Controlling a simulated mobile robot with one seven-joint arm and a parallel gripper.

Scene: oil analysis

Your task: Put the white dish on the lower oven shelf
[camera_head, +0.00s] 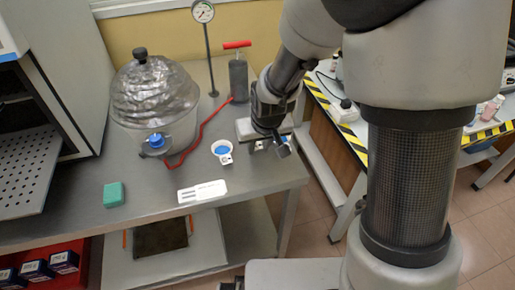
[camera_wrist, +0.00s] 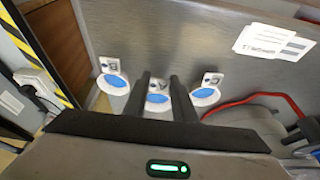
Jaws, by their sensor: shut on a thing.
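My gripper (camera_head: 268,143) is low over the right part of the steel bench. In the wrist view my gripper (camera_wrist: 160,100) has its two dark fingers on either side of the middle of three small white dishes. It is shut on that white dish (camera_wrist: 157,98), which has a blue inside and a labelled tab. Another similar dish (camera_wrist: 113,82) is to the left and a third (camera_wrist: 205,95) to the right. The right one shows in the head view (camera_head: 222,150). The gripper mostly hides the others there. A perforated oven shelf (camera_head: 25,165) shows at the left; I cannot tell its level.
A glass desiccator (camera_head: 155,100) with a black knob stands on the bench between oven and dishes. A red hose (camera_head: 195,138) runs to a hand pump (camera_head: 238,78). A green block (camera_head: 114,195) and white label card (camera_head: 202,191) lie near the front edge.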

